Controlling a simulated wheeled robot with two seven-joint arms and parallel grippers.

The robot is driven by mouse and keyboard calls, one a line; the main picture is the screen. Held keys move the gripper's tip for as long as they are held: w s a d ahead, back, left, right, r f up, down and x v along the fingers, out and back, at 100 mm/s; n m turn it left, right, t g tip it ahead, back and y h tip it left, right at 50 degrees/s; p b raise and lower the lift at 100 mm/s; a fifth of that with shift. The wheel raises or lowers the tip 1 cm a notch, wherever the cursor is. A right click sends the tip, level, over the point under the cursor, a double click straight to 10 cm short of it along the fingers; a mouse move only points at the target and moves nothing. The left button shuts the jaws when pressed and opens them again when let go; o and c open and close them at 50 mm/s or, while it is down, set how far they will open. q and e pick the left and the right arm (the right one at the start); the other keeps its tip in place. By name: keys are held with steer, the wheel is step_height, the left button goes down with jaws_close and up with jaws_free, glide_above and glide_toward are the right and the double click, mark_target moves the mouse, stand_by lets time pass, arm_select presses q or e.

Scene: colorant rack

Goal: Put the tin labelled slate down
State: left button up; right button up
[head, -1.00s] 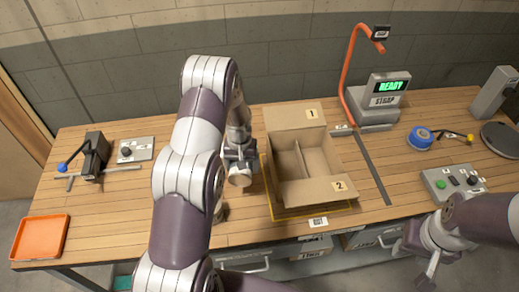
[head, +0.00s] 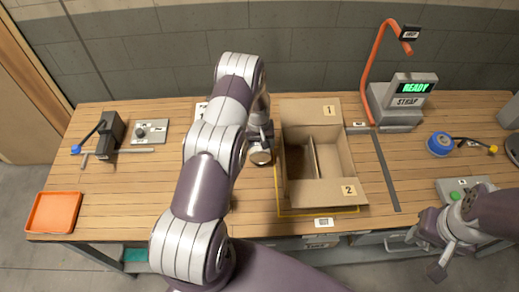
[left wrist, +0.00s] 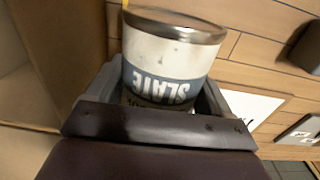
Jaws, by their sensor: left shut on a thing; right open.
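The tin labelled slate (left wrist: 170,62) is white with a blue-grey band and a metal rim; its lettering appears upside down in the left wrist view. My left gripper (left wrist: 150,95) is shut on its sides. In the head view this tin (head: 261,157) is just left of the open cardboard box (head: 348,192), outside it. I cannot tell whether it touches the table. My left arm covers part of the gripper and the bench there. My right gripper (head: 434,250) is open and empty at the bench's front right.
The box has a divider and tags 1 and 2, inside a yellow outline. A strap machine (head: 402,100) with an orange arm stands behind right. A blue tape roll (head: 440,144) lies right. An orange tray (head: 54,213) and a black clamp (head: 110,132) are left.

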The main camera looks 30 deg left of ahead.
arm_select(q)
steer(key=f, duration=0.2)
steer(key=shift+s+f+p, duration=0.25)
steer(key=shift+f+p, duration=0.05)
steer(key=shift+f, duration=0.3)
steer(key=shift+w, duration=0.15)
